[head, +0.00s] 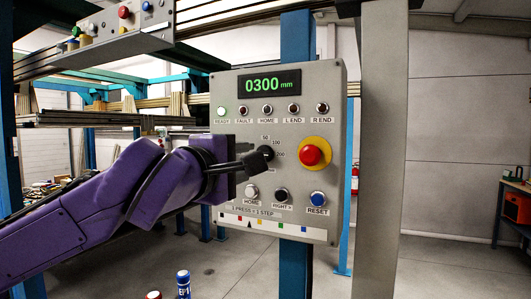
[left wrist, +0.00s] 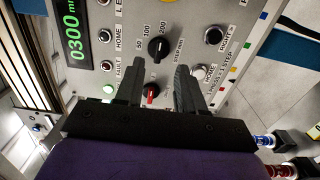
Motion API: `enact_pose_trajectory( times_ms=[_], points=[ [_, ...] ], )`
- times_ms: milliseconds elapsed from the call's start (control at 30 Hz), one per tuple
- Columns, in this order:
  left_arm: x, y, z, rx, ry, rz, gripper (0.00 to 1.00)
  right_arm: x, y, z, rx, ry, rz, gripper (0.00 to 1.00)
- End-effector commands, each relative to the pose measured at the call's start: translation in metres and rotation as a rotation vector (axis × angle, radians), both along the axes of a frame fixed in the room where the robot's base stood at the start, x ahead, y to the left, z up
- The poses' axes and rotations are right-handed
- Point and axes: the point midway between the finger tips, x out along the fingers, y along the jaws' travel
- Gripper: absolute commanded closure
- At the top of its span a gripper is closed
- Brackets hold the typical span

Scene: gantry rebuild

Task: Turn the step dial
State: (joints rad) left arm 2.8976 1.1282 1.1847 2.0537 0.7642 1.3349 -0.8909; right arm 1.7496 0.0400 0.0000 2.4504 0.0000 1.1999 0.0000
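The step dial (head: 267,152) is a black knob on the grey control panel (head: 228,92), with 50, 100 and 200 printed around it. In the left wrist view the dial (left wrist: 158,48) lies just beyond and between my fingertips, and its white mark seems to point near 200. My left gripper (head: 256,162) reaches in from the left at the panel face; its dark fingers partly cover the dial's lower left. In the left wrist view the gripper (left wrist: 158,66) is open with nothing between its tips; contact with the dial cannot be told. My right gripper is out of view.
The display (head: 270,85) reads 0300 mm and the green READY lamp (head: 221,111) is lit. A red stop button (head: 310,154) on a yellow ring sits right of the dial. White HOME (head: 251,191), black RIGHT (head: 281,194) and blue RESET (head: 318,198) buttons are below. A post (head: 382,150) stands to the right.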

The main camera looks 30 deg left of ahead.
Motion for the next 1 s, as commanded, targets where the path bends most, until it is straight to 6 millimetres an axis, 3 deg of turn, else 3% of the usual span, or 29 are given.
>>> enact_pose_trajectory(
  times_ms=[200,400,733,767,867,967,1000],
  points=[
    [0.045,0.014,0.005,-0.001,0.004,0.025,0.62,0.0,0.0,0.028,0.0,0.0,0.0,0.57],
    [0.076,0.015,0.003,-0.001,0.001,0.024,0.62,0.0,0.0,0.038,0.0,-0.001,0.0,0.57],
    [0.084,0.014,0.0,0.0,-0.001,0.02,0.62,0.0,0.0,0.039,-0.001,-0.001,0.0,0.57],
    [0.084,0.014,0.0,0.0,-0.001,0.02,0.68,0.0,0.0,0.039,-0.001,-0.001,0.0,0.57],
    [0.084,0.014,0.0,0.0,-0.001,0.02,1.0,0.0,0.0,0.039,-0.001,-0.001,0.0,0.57],
    [0.084,0.014,0.0,0.0,0.0,0.02,1.0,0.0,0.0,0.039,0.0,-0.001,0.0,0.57],
    [0.084,0.004,0.0,0.003,0.0,0.019,1.0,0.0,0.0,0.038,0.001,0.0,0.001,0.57]
  ],
)
